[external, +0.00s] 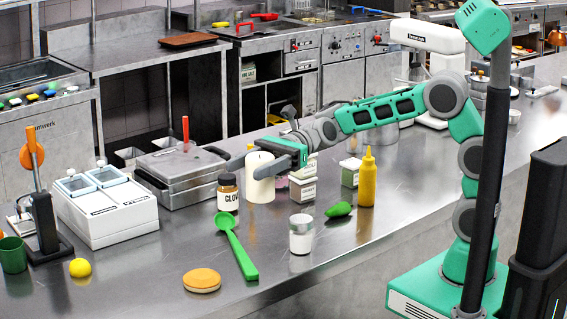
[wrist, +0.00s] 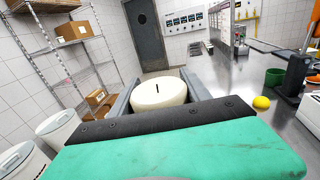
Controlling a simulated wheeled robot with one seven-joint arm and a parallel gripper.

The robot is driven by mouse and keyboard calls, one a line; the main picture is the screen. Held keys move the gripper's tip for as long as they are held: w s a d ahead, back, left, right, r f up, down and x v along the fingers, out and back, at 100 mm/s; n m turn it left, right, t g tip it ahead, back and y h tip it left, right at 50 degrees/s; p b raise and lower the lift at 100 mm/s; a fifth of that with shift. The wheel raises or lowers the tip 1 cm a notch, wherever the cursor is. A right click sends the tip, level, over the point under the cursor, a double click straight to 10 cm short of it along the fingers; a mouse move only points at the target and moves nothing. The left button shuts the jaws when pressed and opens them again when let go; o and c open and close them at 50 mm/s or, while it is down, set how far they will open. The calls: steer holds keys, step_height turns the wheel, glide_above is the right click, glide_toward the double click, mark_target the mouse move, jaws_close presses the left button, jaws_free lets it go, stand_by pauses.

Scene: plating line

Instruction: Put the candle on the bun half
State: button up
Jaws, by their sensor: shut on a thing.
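The candle is a thick cream-white cylinder (external: 260,180) with a dark wick. My gripper (external: 268,158) is shut on its upper part from the right. In the wrist view the candle (wrist: 158,93) sits between the two fingers of my gripper (wrist: 158,98), its wick facing up. It looks upright; I cannot tell whether its bottom touches the counter. The bun half (external: 202,280) is a tan disc lying on the counter near the front edge, in front of and left of the candle. It does not show in the wrist view.
A clove jar (external: 228,193) stands just left of the candle. A green spoon (external: 238,246) lies between candle and bun half. The counter left of the bun is clear up to a lemon (external: 80,267).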

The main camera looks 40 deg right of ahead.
mark_target(252, 191)
steer(key=f, duration=0.4)
steer(key=shift+s+a+f, duration=0.15)
steer(key=shift+s+f, duration=0.15)
steer(key=shift+w+a+f, duration=0.15)
steer(key=shift+a+f, duration=0.1)
steer(key=shift+f, duration=0.05)
steer(key=w+a+f, duration=0.2)
steer(key=a+f, duration=0.1)
steer(key=f, duration=0.1)
steer(key=w+a+f+p, duration=0.1)
steer(key=w+a+f, duration=0.2)
steer(key=a+f, duration=0.1)
steer(key=w+a+f, duration=0.2)
steer(key=a+f, duration=0.2)
steer(key=shift+w+a+f+p, duration=0.1)
steer(key=shift+w+f+p, duration=0.15)
steer(key=shift+f+p, duration=0.1)
steer(key=shift+f, duration=0.1)
steer(key=o, duration=1.6)
steer(key=shift+f, duration=0.1)
steer(key=shift+o, duration=0.2)
